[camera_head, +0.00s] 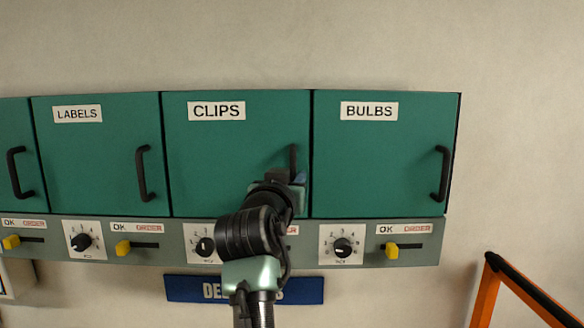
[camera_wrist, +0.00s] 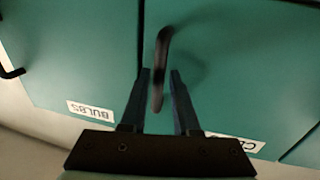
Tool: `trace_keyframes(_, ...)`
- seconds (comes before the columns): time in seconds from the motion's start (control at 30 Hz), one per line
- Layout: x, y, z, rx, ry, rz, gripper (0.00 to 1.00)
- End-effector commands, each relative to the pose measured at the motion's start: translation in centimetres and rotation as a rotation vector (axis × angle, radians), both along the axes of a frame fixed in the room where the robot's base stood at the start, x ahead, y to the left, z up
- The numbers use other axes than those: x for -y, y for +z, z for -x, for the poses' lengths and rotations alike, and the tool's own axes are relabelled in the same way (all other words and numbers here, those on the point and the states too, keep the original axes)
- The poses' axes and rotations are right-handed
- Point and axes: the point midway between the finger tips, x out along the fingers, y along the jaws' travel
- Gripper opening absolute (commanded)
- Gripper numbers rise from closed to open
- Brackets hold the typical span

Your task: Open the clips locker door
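The green clips locker door (camera_head: 235,150) carries a white CLIPS label and looks shut, level with its neighbours. Its black upright handle (camera_head: 293,158) is near the door's right edge, and its lower part is hidden by my gripper (camera_head: 297,178). In the wrist view, which is turned over, the handle (camera_wrist: 162,50) stands between the two fingers of my gripper (camera_wrist: 157,80). The fingers are apart, with a gap showing on each side of the handle. Part of the CLIPS label shows at the lower right there.
The bulbs door (camera_head: 380,165) is to the right and the labels door (camera_head: 95,160) to the left, both shut. Below runs a grey panel with dials and yellow sliders (camera_head: 391,251). A blue sign (camera_head: 190,289) is under it. An orange frame (camera_head: 487,295) stands at the lower right.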

Motion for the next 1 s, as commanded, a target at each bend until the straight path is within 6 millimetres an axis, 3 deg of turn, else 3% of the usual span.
trace_keyframes(0.43,0.19,-0.07,-0.76,0.000,0.000,0.000,0.30)
trace_keyframes(0.6,0.18,-0.07,-0.75,0.000,0.000,0.000,0.00)
trace_keyframes(1.0,0.18,-0.07,-0.74,0.000,0.000,0.000,0.00)
